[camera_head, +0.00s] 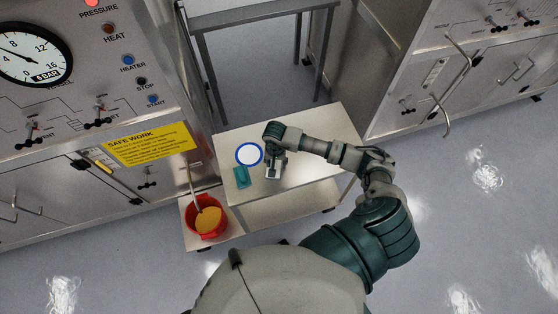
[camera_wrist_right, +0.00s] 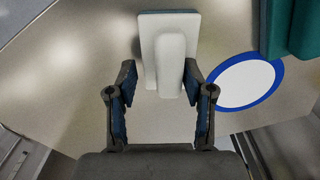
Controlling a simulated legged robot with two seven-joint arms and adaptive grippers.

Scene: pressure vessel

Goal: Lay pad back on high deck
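A pale pad (camera_head: 273,172) with a raised grip lies on the upper deck (camera_head: 310,178) of a small cart. It also shows in the right wrist view (camera_wrist_right: 168,27), its grip pointing toward my right gripper (camera_wrist_right: 160,72). The gripper is open, its fingers on either side of the grip's near end, with a visible gap on the left. In the head view the right gripper (camera_head: 276,154) comes down over the deck, partly hidden by its own wrist. A white disc with a blue rim (camera_head: 249,154) lies beside the pad. My left gripper is out of view.
A teal block (camera_head: 241,176) stands on the deck left of the pad. A red bucket (camera_head: 207,218) with yellowish contents and a stick sits on a low shelf at left. Control panels stand on both sides; a grey metal table (camera_head: 250,18) is behind.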

